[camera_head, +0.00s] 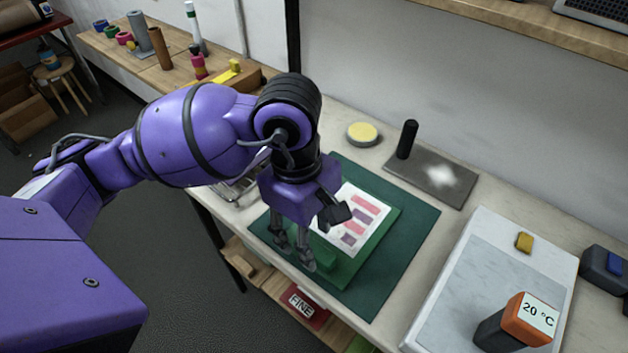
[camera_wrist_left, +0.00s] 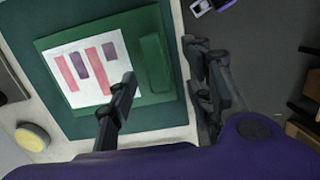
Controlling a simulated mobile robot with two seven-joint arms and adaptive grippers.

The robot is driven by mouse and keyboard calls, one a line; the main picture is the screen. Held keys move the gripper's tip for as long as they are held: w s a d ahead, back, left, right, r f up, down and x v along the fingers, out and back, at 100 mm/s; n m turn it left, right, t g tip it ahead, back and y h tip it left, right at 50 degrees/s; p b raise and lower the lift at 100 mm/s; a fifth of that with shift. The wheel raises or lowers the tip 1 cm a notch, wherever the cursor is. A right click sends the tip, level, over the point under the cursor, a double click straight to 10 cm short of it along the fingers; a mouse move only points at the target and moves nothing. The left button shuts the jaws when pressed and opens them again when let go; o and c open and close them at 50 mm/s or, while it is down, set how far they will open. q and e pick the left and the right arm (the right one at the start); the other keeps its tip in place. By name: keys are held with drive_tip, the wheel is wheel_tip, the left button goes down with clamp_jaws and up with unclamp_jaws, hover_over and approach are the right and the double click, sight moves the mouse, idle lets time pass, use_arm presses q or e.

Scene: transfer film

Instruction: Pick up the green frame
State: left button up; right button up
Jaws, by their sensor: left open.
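The green frame (camera_head: 350,270) lies flat on a dark green mat (camera_head: 424,222), with a white sheet (camera_head: 352,196) of pink and purple blocks on it. A raised green bar (camera_wrist_left: 154,62) runs along one side of the frame, beside the sheet. The frame also shows in the left wrist view (camera_wrist_left: 82,22). My left gripper (camera_head: 314,240) is open above the bar side and partly covers it in the head view. In the left wrist view my left gripper (camera_wrist_left: 160,74) has its fingers to either side of the bar. Contact cannot be told. My right gripper is not in view.
A grey plate with a black handle (camera_head: 407,139) and a yellow-topped round tin (camera_head: 363,134) stand behind the mat. A white slab (camera_head: 457,270) with an orange 20 °C device (camera_head: 530,320) is at right. The bench's front edge is close to my gripper.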

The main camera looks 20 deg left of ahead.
sight(314, 248)
use_arm(q)
drive_tip(key=f, duration=0.4)
drive_tip(key=shift+w+d+f, duration=0.3)
drive_tip(key=shift+d, duration=0.05)
drive_tip(key=shift+f, duration=0.35)
drive_tip(key=shift+s+f, duration=0.1)
drive_tip(key=shift+f, duration=0.15)
clamp_jaws()
